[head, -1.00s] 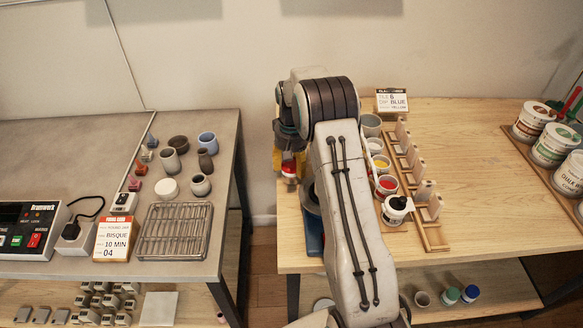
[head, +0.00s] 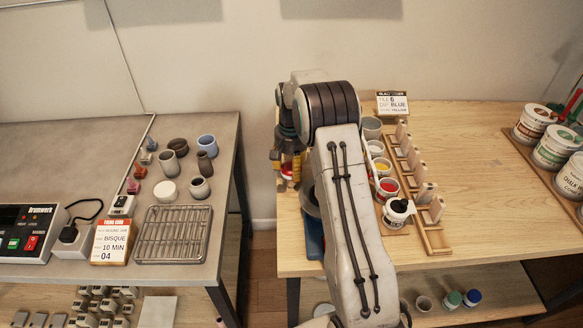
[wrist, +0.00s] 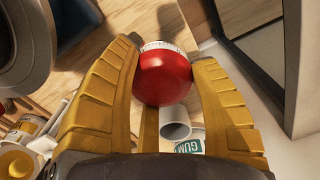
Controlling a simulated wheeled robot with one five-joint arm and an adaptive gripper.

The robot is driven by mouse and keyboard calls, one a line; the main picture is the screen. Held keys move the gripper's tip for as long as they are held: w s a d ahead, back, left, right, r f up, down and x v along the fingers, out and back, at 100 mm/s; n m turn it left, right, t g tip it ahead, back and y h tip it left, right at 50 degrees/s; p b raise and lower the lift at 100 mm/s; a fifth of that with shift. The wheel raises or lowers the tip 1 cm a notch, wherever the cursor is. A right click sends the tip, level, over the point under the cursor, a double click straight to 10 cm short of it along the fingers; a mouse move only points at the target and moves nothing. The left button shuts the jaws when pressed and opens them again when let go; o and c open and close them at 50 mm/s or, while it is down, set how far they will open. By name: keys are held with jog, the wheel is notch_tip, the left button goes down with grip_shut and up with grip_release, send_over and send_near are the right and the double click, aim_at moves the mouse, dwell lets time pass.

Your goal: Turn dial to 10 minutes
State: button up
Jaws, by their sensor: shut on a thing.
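The red dial (wrist: 162,78) is a rounded red cap with a white graduated band (wrist: 158,46) at its far edge. It sits between the yellow fingers of my gripper (wrist: 168,52), which is shut on it. The band's marks are too small to read. In the head view only a bit of red (head: 286,171) shows beside my gripper (head: 290,164); my own arm hides most of that spot.
Paint cups (head: 387,187) and a wooden rack of tiles (head: 433,233) stand right of my arm. Labelled tubs (head: 556,146) stand at the far right. The left table holds a wire rack (head: 173,234), small pots and a control box (head: 32,232). A gap separates the tables.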

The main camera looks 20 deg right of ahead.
aim_at(291, 166)
jog(key=shift+f, duration=0.1)
jog(key=o, duration=1.2)
notch_tip(291, 166, up, 10)
jog(key=shift+r, duration=1.1)
